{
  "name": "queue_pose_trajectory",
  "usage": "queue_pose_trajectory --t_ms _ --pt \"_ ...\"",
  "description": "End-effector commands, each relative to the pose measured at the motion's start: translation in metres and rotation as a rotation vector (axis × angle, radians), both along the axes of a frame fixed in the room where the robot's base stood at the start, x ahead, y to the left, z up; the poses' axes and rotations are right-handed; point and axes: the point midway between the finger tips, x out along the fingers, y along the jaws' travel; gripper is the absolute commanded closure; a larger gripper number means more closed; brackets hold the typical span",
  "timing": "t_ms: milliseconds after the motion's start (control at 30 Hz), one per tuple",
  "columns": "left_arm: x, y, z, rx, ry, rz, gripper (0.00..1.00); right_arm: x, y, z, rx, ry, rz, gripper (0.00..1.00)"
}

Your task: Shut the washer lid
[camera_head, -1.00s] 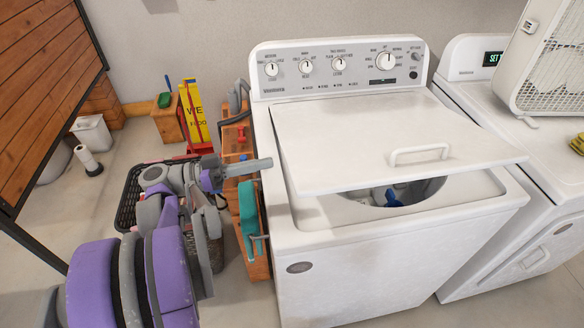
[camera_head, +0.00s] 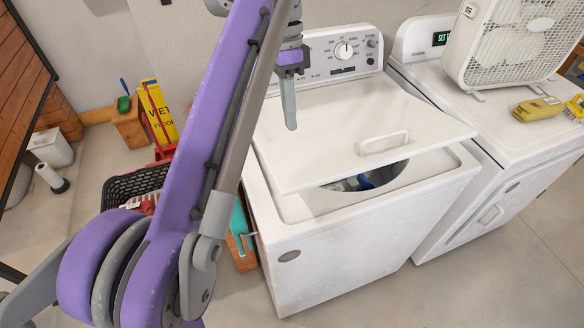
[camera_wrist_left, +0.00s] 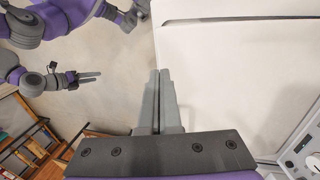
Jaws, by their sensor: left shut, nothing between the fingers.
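The white washer (camera_head: 345,245) stands in the middle of the head view. Its lid (camera_head: 350,130) is tilted, its front edge raised above the top, leaving a gap that shows the drum opening (camera_head: 375,178) with blue and grey items inside. The lid's handle (camera_head: 385,142) is near the front edge. My left gripper (camera_head: 290,122) points down in front of the lid's left rear part, fingers together and empty; contact cannot be told. Its closed fingers (camera_wrist_left: 160,78) also show in the left wrist view, beside a white appliance surface. My right gripper (camera_wrist_left: 90,76) appears small there, its opening unclear.
A dryer (camera_head: 490,140) stands to the right, with a box fan (camera_head: 510,45) and a yellow tool (camera_head: 538,108) on it. To the left are a black basket (camera_head: 130,187), a yellow wet-floor sign (camera_head: 158,112) and a wooden crate (camera_head: 240,262). Floor in front is clear.

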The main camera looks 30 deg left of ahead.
Motion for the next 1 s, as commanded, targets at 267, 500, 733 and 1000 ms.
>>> queue_pose_trajectory --t_ms 267,500,733,1000 --pt "-0.007 -0.005 -0.028 0.016 0.004 -0.006 1.00 -0.002 0.000 -0.009 0.000 0.004 0.000 0.50" --pt "-0.014 -0.015 -0.079 0.014 0.004 -0.007 1.00 -0.004 0.000 -0.018 0.000 0.007 0.000 0.50" --pt "-0.020 -0.022 -0.117 0.013 0.004 -0.006 1.00 -0.005 0.000 -0.022 0.000 0.009 0.000 0.50" --pt "-0.022 -0.026 -0.133 0.014 0.003 -0.006 1.00 -0.005 0.000 -0.023 0.000 0.009 0.000 0.50"
